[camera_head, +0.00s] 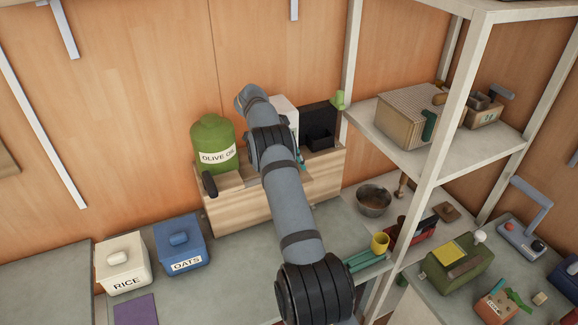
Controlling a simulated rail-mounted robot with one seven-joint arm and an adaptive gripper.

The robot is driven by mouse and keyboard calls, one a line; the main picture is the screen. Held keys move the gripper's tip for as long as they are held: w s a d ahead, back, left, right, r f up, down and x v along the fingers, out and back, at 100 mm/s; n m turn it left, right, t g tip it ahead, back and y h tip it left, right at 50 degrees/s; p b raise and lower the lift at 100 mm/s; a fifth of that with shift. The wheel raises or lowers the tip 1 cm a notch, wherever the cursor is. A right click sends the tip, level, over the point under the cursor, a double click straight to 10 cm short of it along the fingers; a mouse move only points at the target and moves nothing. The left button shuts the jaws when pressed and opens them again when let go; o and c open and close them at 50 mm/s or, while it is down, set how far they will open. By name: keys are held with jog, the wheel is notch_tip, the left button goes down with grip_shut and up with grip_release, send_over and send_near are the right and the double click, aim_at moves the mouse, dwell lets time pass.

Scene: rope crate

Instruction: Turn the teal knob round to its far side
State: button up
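I cannot single out the teal knob with certainty. A dark teal upright piece (429,124) sits at the front right of a ribbed wooden box (396,125) on the shelf. A small teal bit (302,161) also shows just right of my arm, by the light wooden cabinet (240,207); most of it is hidden. My grey arm rises from the bottom middle and bends over in front of the cabinet. My gripper is not visible, and its fingers and anything in them cannot be seen.
A green olive oil jar (211,148) and black holder (318,128) stand on the cabinet. White rice (122,264) and blue oats (181,246) canisters are left. A metal bowl (374,201), yellow cup (380,243) and shelf post (446,125) stand right. Counter between oats and arm is clear.

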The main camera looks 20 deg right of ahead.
jog(key=shift+a, duration=0.1)
jog(key=v, duration=0.7)
jog(key=shift+r, duration=0.3)
jog(key=d+f+n, duration=0.1)
jog(key=f, duration=0.1)
jog(key=d+f+n+t, duration=0.1)
jog(key=f+n, duration=0.1)
jog(key=d+f+n, duration=0.1)
jog(key=f, duration=0.2)
jog(key=shift+s+t, duration=0.15)
jog(key=shift+t, duration=0.15)
jog(key=shift+a, duration=0.1)
dwell(0.5)
jog(key=shift+c, duration=0.9)
